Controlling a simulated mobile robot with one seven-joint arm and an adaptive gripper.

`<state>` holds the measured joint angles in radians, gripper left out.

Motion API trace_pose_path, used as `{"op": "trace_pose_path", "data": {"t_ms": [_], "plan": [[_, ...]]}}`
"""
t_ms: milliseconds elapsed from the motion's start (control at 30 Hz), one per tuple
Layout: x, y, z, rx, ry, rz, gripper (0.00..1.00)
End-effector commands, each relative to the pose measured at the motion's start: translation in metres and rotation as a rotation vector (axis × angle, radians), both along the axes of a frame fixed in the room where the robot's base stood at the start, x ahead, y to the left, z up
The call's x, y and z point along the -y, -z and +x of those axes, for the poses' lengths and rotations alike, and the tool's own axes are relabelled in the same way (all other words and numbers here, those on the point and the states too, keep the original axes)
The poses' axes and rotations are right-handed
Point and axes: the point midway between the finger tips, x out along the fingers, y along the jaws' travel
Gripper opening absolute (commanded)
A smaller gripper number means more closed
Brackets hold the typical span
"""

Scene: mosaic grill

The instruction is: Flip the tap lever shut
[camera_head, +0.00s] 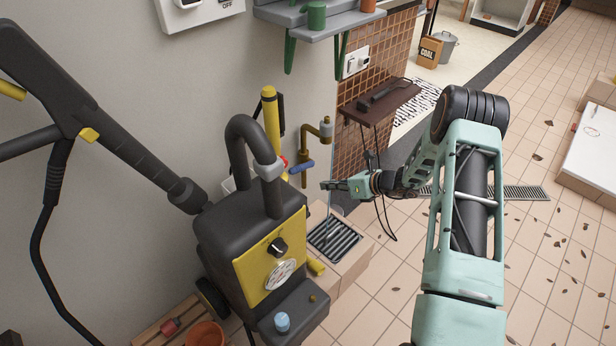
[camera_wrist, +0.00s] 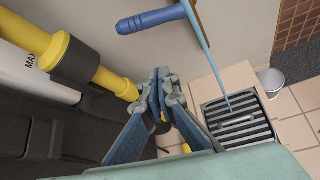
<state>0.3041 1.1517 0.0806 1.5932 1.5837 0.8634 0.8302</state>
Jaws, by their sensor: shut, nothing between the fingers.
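The tap is a brass pipe (camera_head: 306,150) standing by the wall, with a blue lever (camera_head: 301,167) lying nearly level across it. In the wrist view the blue lever (camera_wrist: 150,20) is at the top and points left. A thin pale-blue stream (camera_wrist: 207,45) falls past it to the drain grate (camera_wrist: 240,122). My gripper (camera_head: 324,186) is shut and empty, a little right of and below the lever in the head view. In the wrist view my gripper (camera_wrist: 161,78) is below the lever, with a visible gap between them.
A black and yellow pressure washer (camera_head: 265,245) stands left of my gripper, with a yellow pipe (camera_head: 270,115) behind it. The drain grate (camera_head: 334,238) is set in a tiled block. A brown wall shelf (camera_head: 380,100) with a hanging cable is behind my wrist. Open tiled floor lies right.

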Motion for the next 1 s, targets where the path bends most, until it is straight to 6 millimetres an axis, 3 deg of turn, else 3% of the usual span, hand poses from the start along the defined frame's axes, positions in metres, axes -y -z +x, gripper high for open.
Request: {"op": "trace_pose_path", "data": {"t_ms": [167, 600, 733, 1000], "plan": [[-0.011, 0.009, 0.006, 0.0, -0.003, 0.0, 0.0], [-0.074, 0.059, 0.047, 0.001, -0.004, -0.002, 0.0], [-0.071, 0.031, 0.056, 0.006, -0.003, -0.003, 0.0], [-0.07, 0.016, 0.061, 0.001, -0.002, -0.001, 0.0]]}}
